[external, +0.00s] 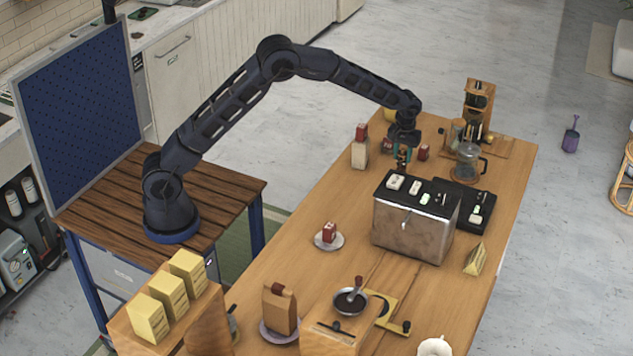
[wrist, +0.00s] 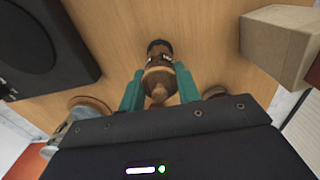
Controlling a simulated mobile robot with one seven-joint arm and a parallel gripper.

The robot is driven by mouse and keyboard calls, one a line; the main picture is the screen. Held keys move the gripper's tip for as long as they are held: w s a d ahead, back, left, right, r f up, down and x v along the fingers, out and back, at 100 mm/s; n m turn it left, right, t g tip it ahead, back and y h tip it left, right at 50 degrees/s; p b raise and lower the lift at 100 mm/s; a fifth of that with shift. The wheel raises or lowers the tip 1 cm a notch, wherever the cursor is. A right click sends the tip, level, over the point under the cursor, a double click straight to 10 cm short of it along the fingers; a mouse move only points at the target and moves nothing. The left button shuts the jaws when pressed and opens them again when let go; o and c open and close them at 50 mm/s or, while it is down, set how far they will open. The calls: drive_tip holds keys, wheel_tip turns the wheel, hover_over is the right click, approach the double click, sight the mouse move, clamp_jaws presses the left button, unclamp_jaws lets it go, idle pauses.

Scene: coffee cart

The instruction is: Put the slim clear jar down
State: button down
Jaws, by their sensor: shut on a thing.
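My gripper (wrist: 160,70) has its two teal fingers closed on a slim jar (wrist: 158,78) with a brown wooden knob and brown-looking contents, seen from above in the wrist view. In the external view my gripper (external: 403,152) points down at the far part of the wooden table (external: 300,250), just behind the metal box with the black top. The jar shows there only as a small sliver between the fingers. Its lower end is hidden, so I cannot tell whether it touches the table.
The metal box (external: 412,228) stands close in front of my gripper. A glass carafe (external: 468,160) and wooden stand (external: 478,100) are to the right. Bare table lies left of the metal box.

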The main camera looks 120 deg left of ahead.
drive_tip(key=shift+f, duration=0.2)
drive_tip(key=shift+f, duration=0.15)
drive_tip(key=c, duration=1)
unclamp_jaws()
wheel_tip(320, 180, up, 12)
drive_tip(key=shift+r, duration=0.15)
